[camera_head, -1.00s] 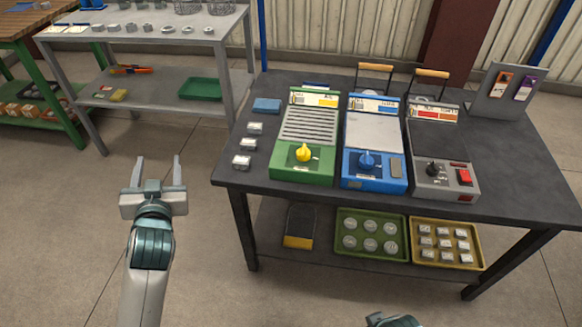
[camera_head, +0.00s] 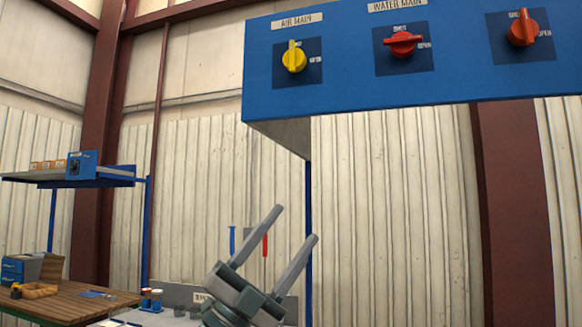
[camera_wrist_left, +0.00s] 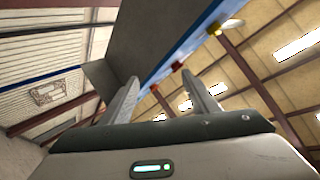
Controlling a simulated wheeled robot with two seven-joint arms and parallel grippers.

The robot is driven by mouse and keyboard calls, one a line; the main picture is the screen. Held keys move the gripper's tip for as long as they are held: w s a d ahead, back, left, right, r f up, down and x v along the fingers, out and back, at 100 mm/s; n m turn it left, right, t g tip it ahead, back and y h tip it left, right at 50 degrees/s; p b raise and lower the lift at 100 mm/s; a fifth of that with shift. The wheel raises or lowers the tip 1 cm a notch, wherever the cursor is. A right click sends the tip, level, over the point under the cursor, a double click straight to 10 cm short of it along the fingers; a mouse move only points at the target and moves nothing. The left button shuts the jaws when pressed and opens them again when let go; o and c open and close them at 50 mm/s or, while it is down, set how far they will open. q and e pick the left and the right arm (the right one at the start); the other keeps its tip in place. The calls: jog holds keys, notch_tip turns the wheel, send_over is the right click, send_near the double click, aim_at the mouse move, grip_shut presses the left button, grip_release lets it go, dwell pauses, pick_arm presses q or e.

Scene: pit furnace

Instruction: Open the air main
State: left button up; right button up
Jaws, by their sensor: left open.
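The air main knob (camera_head: 294,59) is yellow and sits under the "AIR MAIN" label on the left of a blue overhead panel (camera_head: 345,90). Its handle points up, and a small "OPEN" mark is to its right. A yellow knob also shows on the panel in the left wrist view (camera_wrist_left: 214,29). My left gripper (camera_head: 296,223) is open and empty, below the panel and apart from the knob, with its fingers pointing up and right. In the left wrist view its two fingers (camera_wrist_left: 163,84) stand apart under the panel. My right gripper is not in view.
A red water main knob (camera_head: 403,43) with its handle sideways and another red knob (camera_head: 522,30) are right of the yellow one. A blue post (camera_head: 308,220) stands behind my gripper. A wooden bench (camera_head: 75,303) is at the lower left. The space before the panel looks clear.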

pick_arm(q)
jog(key=s+d+r+m+g+y, duration=0.25)
jog(key=d+r+m, duration=0.25)
jog(key=r, duration=0.3)
jog(key=s+d+r+m+g+y, duration=0.2)
jog(key=d+r+m+g+y, duration=0.25)
jog(key=d+r, duration=0.2)
jog(key=s+a+r+n+t+y, duration=0.4)
jog(key=a+r+t+y, duration=0.2)
jog(key=a+r, duration=0.2)
jog(key=s+a+r+n+t+y, duration=0.4)
jog(key=a+r+n+t+y, duration=0.1)
jog(key=r, duration=0.8)
jog(key=a+t+y, duration=0.1)
jog(key=a+y, duration=0.1)
jog(key=a, duration=0.1)
jog(key=shift+s+a+r, duration=0.15)
jog(key=shift+a+r, duration=0.05)
jog(key=shift+a, duration=0.1)
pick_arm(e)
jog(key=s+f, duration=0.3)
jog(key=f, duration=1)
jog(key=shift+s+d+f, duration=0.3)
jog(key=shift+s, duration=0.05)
